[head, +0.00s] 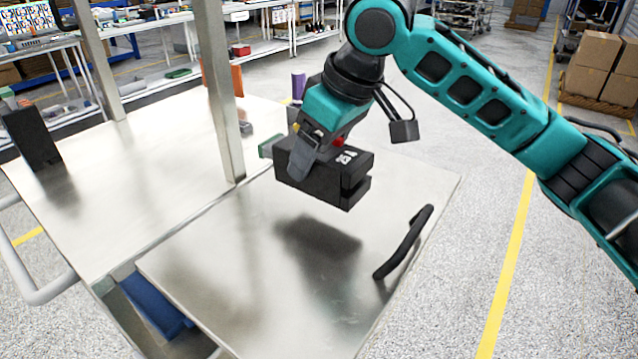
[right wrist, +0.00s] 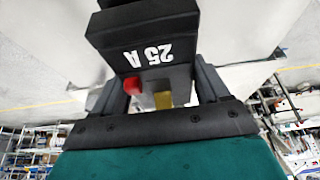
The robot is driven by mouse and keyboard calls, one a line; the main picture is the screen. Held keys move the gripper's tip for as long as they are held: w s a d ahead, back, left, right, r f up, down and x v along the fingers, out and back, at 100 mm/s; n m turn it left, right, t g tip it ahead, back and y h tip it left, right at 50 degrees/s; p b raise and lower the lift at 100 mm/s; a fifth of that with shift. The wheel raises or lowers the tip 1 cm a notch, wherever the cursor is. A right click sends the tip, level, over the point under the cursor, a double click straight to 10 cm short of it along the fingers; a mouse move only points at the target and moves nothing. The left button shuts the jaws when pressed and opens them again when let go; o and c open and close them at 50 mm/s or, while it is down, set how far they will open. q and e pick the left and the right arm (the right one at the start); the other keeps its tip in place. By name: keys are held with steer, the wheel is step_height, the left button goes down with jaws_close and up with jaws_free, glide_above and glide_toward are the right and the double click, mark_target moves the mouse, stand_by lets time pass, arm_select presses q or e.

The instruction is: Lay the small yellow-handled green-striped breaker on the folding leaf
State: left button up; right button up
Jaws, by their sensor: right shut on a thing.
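My right gripper (head: 308,150) is shut on a black breaker (head: 328,180) and holds it above the folding leaf (head: 240,285), with a dark shadow below. In the right wrist view the breaker (right wrist: 150,45) is marked 25 A, and a red button and a yellow handle (right wrist: 163,100) show between the fingers. A small green patch shows beside the gripper in the head view; I cannot tell whether it is the breaker's stripe. The leaf is flat, beside the main bench top. My left gripper is not in view.
A black handle (head: 405,243) stands at the leaf's right edge. A metal post (head: 222,95) rises from the bench top (head: 120,200) left of the breaker. A dark upright block (head: 32,138) stands at the far left. An orange item and a purple cylinder (head: 298,87) stand behind. The leaf's front is clear.

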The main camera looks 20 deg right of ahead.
step_height(320, 180, down, 5)
steer(key=shift+f+b, duration=0.1)
steer(key=shift+b, duration=0.3)
steer(key=o, duration=1.5)
steer(key=shift+f, duration=0.1)
steer(key=p+v, duration=0.2)
steer(key=v, duration=1)
